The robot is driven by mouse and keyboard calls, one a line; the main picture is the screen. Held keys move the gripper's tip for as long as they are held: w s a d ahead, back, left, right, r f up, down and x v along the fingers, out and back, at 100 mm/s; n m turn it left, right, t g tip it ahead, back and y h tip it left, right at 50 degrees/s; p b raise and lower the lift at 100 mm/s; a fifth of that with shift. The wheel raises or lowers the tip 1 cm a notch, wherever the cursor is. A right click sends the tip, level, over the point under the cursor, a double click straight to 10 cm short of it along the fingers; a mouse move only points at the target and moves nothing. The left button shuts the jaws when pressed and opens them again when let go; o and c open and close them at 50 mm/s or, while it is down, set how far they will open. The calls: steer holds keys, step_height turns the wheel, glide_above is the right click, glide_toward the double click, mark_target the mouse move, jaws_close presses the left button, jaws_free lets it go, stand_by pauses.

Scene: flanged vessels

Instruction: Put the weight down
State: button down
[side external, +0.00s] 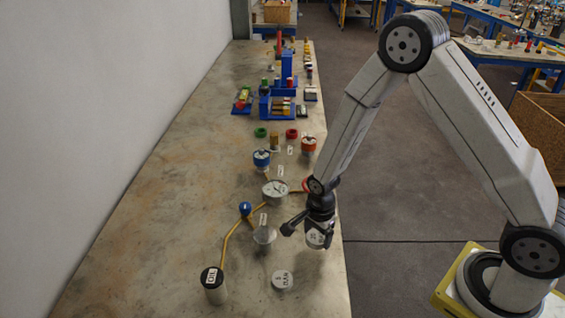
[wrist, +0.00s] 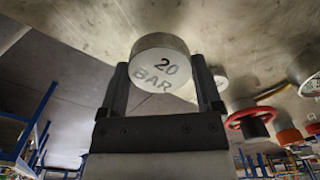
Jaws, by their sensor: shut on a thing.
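My gripper (side external: 310,228) is at the right edge of the workbench. It is shut on a weight (side external: 316,239), a short grey metal cylinder with a pale labelled top. In the wrist view the weight (wrist: 163,64) reads "20 BAR" and sits between the two dark fingers of the gripper (wrist: 160,82). I cannot tell whether its underside touches the bench. A second pale labelled disc (side external: 282,281) lies on the bench nearer the camera, to the left of my gripper.
A black-topped cylinder (side external: 214,286), a glass-like funnel vessel (side external: 264,236), a yellow pipe (side external: 228,236) and a gauge (side external: 275,192) stand left of my gripper. A red handwheel (wrist: 252,118) is at the right in the wrist view. The bench's left side is clear.

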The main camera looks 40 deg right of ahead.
mark_target(317, 236)
steer(key=shift+f, duration=1.75)
steer(key=shift+f, duration=0.1)
jaws_free()
steer(key=shift+r, duration=6.1)
